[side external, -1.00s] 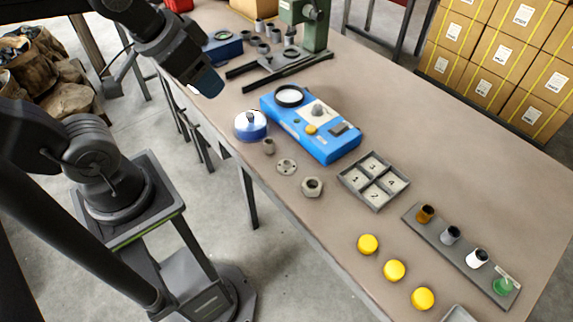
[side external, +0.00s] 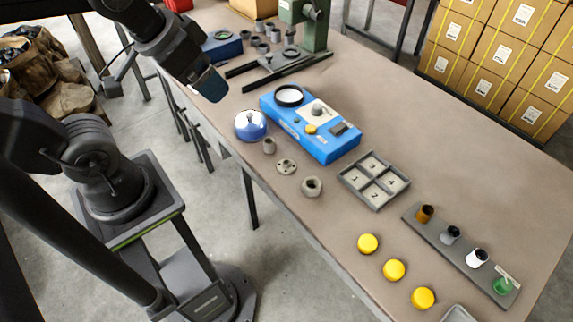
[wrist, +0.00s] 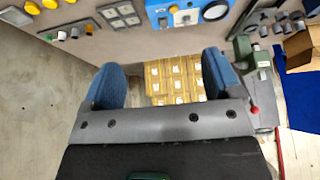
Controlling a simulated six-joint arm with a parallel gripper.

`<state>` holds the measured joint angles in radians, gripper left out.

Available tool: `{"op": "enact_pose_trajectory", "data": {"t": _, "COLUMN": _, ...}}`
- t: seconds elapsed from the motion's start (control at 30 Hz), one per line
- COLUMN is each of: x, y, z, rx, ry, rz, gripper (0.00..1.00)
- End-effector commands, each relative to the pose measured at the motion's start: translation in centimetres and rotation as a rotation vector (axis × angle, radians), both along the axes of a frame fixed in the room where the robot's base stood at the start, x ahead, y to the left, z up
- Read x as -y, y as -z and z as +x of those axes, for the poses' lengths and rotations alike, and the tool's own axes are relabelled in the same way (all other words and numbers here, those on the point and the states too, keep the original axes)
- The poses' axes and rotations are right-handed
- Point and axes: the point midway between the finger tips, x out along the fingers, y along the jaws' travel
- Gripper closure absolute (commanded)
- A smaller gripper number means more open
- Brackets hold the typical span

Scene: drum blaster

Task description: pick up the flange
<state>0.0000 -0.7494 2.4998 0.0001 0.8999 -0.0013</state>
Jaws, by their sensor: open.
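The flange (side external: 286,167) is a small grey disc with holes. It lies flat near the table's front edge in the side view, between a small grey bushing (side external: 269,146) and a grey hex nut (side external: 312,187). I cannot make it out in the wrist view. My gripper (side external: 211,86) hangs over the table's front edge, up and left of the flange and well apart from it. In the wrist view my gripper (wrist: 162,78) has its two blue fingers wide apart, with nothing between them.
A shiny blue dome (side external: 250,125) and a blue device (side external: 312,125) stand close to the flange. A numbered four-compartment tray (side external: 345,177), several yellow discs (side external: 394,270) and a rack (side external: 440,246) lie to the right. A green press (side external: 311,25) stands at the back.

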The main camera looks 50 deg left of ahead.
Motion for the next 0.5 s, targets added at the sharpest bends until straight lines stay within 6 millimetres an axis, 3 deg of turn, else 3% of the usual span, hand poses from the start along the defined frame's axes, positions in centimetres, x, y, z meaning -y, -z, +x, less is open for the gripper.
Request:
{"op": "enact_pose_trajectory", "data": {"t": 0.13, "x": 0.0, "y": 0.4, "z": 1.1, "rx": -0.027, "ry": -0.046, "rz": -0.018, "gripper": 0.16}}
{"op": "enact_pose_trajectory", "data": {"t": 0.27, "x": 0.0, "y": 1.7, "z": 3.6, "rx": -0.089, "ry": -0.169, "rz": -0.060, "gripper": 0.16}}
{"op": "enact_pose_trajectory", "data": {"t": 0.5, "x": 0.3, "y": 6.8, "z": 9.5, "rx": -0.210, "ry": -0.475, "rz": -0.133, "gripper": 0.16}}
